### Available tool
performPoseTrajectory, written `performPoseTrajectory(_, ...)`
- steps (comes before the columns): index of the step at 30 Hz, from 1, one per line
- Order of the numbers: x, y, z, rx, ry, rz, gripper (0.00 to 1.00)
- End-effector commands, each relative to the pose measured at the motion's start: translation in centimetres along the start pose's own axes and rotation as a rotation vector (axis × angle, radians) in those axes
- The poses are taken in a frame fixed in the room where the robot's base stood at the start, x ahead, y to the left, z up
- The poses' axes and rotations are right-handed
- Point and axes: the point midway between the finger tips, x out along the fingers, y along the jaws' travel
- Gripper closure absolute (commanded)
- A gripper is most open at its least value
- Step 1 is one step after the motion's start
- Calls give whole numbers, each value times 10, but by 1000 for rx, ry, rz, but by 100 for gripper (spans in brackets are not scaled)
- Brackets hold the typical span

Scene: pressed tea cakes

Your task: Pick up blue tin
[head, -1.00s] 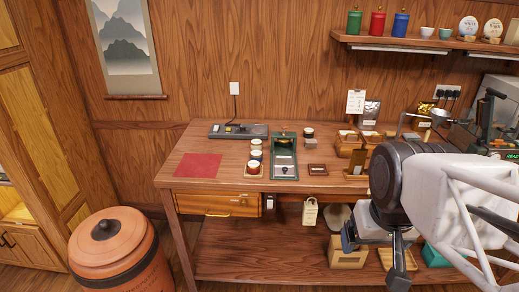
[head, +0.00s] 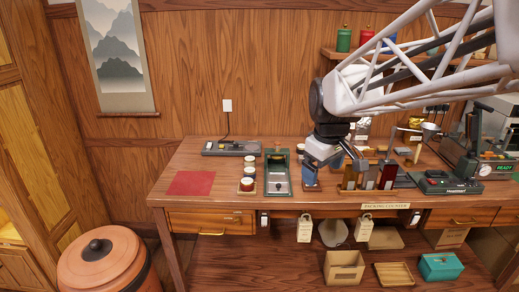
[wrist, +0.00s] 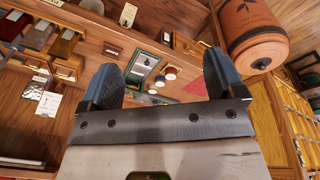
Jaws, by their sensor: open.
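The blue tin (head: 388,43) stands on the wall shelf at the upper right of the head view, right of a red tin (head: 366,39) and a green tin (head: 343,40). My white arm partly covers it. My gripper (head: 333,172) is low over the counter, well below the shelf and to the tin's left, pointing down. In the wrist view, my gripper (wrist: 158,68) has its two dark blue-grey fingers spread wide with nothing between them. The blue tin does not show in the wrist view.
The counter (head: 223,172) holds a red mat (head: 191,183), a green tray (head: 277,172) with small jars left of my gripper, and wooden holders with packets beside it. A scale (head: 448,184) and a machine stand at right. A terracotta jar (head: 102,262) stands at lower left.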

Motion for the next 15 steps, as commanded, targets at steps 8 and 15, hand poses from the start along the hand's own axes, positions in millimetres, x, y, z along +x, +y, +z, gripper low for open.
performPoseTrajectory(8,16,26,-67,-196,-16,-19,12)
performPoseTrajectory(15,36,46,-124,-364,-26,-35,12)
